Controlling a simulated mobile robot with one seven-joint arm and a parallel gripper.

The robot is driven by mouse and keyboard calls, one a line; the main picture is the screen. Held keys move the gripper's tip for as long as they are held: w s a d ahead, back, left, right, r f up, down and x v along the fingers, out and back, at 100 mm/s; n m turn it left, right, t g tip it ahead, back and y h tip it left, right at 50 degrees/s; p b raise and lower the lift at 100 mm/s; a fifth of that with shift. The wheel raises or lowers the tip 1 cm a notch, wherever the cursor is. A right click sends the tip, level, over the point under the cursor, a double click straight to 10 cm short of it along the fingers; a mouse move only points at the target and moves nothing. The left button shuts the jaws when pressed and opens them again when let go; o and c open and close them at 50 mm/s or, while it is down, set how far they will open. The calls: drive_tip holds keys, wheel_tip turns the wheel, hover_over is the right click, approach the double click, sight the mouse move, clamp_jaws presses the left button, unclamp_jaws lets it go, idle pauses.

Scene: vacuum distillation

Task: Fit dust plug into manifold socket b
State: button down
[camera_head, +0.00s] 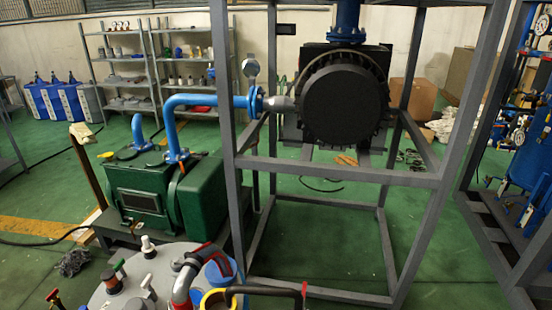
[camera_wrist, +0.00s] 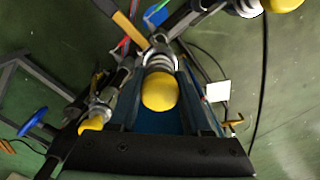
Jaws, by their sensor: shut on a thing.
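A yellow rounded plug (camera_wrist: 160,92) shows in the wrist view between the two fingers of my gripper (camera_wrist: 160,82), which is shut on it. A ribbed metal fitting (camera_wrist: 158,60) lies directly beyond the plug, in line with it. I cannot tell whether the plug touches or sits in that fitting. Another metal fitting with a yellow end (camera_wrist: 91,124) is left of my gripper, and a further yellow-ended one (camera_wrist: 284,5) is at the top right. No socket label is readable. In the head view I cannot make out my gripper or the held plug.
In the head view, a grey vessel lid (camera_head: 150,275) with several small fittings is at the lower front. A green pump (camera_head: 160,195) stands behind it. A grey frame (camera_head: 312,172) with a large black round machine (camera_head: 345,103) stands right. Green floor is open beyond.

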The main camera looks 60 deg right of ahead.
drive_tip(key=shift+f+b, duration=0.95)
drive_tip(key=shift+f, duration=0.45)
drive_tip(key=shift+c, duration=1.4)
unclamp_jaws()
drive_tip(key=shift+r, duration=0.1)
wheel_tip(320, 180, up, 13)
drive_tip(key=shift+p, duration=0.75)
